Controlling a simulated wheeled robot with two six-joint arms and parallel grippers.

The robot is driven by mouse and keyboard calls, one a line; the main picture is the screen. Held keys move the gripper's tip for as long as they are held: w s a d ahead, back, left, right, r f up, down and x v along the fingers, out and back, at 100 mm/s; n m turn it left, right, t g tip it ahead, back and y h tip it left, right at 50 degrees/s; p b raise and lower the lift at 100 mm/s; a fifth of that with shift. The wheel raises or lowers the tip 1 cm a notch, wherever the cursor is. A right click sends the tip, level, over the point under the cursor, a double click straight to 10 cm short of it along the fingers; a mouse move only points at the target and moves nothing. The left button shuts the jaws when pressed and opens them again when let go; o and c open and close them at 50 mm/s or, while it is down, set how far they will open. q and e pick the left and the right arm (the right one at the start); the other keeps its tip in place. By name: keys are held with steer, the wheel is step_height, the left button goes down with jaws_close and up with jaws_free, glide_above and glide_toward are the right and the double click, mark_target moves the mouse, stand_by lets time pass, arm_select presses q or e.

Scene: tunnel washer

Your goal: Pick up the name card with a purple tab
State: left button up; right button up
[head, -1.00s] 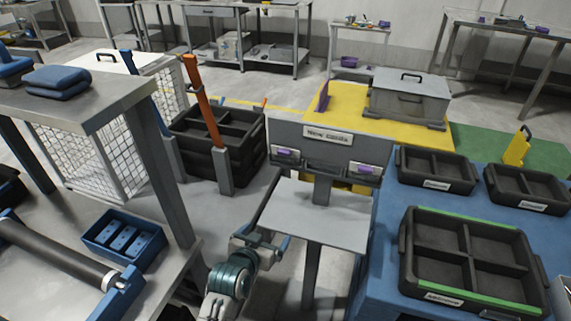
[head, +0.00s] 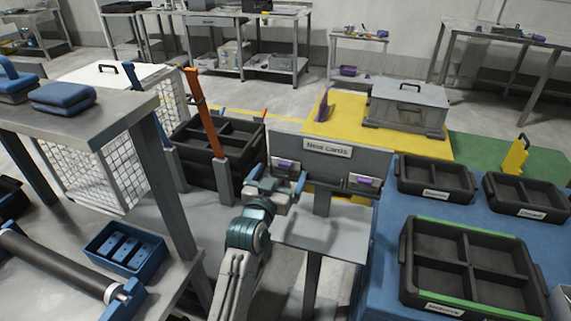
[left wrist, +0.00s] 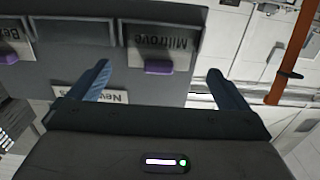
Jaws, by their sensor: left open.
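The grey "New Cards" rack (head: 330,165) holds two pale name cards with purple tabs, a left card (head: 285,170) and a right card (head: 361,184). My left gripper (head: 278,180) is open and empty in front of the left card. The other card (left wrist: 12,42) is cut off at the left edge, with only "Be" legible. My right gripper is not in view.
A grey shelf (head: 322,240) juts out below the rack. Dark trays (head: 468,268) stand on the blue surface at right. An orange-red post (head: 205,115) and dark crates (head: 222,150) stand left of the rack. A metal table (head: 90,115) is farther left.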

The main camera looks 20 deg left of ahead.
arm_select(q)
steer(key=shift+w+f, duration=0.1)
steer(key=shift+w, duration=1.35)
steer(key=c, duration=1.1)
steer(key=shift+o, duration=0.2)
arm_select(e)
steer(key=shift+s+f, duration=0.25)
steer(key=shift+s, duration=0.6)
arm_select(q)
steer(key=shift+r+p, duration=0.2)
steer(key=shift+p, duration=0.1)
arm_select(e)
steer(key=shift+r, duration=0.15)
